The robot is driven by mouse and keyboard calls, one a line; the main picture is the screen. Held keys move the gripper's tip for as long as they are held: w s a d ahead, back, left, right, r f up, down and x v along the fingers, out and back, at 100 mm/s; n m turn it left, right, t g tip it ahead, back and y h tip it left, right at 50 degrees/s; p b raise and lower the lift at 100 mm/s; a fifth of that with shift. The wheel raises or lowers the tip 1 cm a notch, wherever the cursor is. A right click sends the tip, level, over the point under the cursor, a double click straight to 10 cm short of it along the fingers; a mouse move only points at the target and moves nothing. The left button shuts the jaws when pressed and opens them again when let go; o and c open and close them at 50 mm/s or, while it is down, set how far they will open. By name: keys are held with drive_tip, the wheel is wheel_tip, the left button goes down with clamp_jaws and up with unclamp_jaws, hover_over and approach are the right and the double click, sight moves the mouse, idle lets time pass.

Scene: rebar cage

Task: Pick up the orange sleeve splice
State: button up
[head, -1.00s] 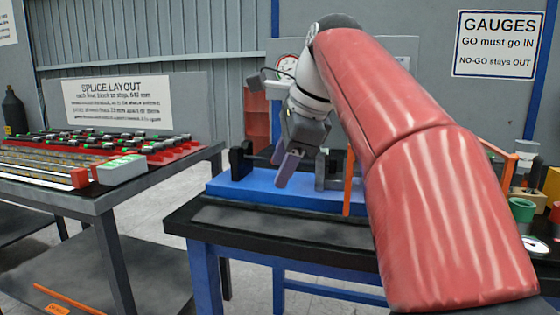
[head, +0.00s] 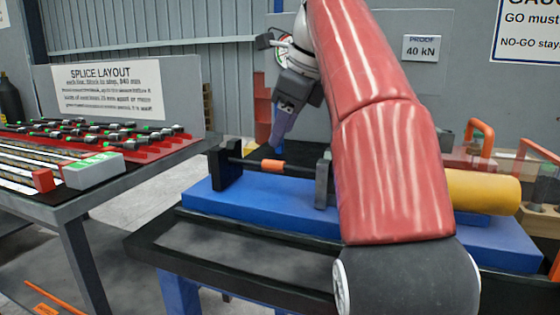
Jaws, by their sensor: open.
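The orange sleeve splice (head: 272,166) is a short orange cylinder on a thin dark bar. The bar runs level between a black upright block (head: 226,168) on the left and a grey upright block (head: 324,180) on the right, above the blue bed (head: 250,205) of the test bench. My gripper (head: 278,142) points down, with its purple-grey fingers just above and near the sleeve in the picture. The jaws are open and nothing shows between them. I cannot tell the exact depth gap to the sleeve.
A yellow cylinder (head: 482,190) lies at the right of the bed, near orange handles (head: 481,135). The left table (head: 110,192) holds rows of bars and a red rack (head: 150,150). The black bench front (head: 250,240) is bare. My red arm hides the bed's middle.

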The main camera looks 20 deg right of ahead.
sight(271, 161)
drive_tip(key=x, duration=0.4)
drive_tip(key=s+x, duration=0.1)
drive_tip(key=shift+w+a+f, duration=0.15)
drive_tip(key=shift+a+f, duration=0.35)
drive_tip(key=shift+w+f, duration=0.25)
drive_tip(key=shift+f, duration=0.25)
drive_tip(key=shift+r, duration=0.1)
clamp_jaws()
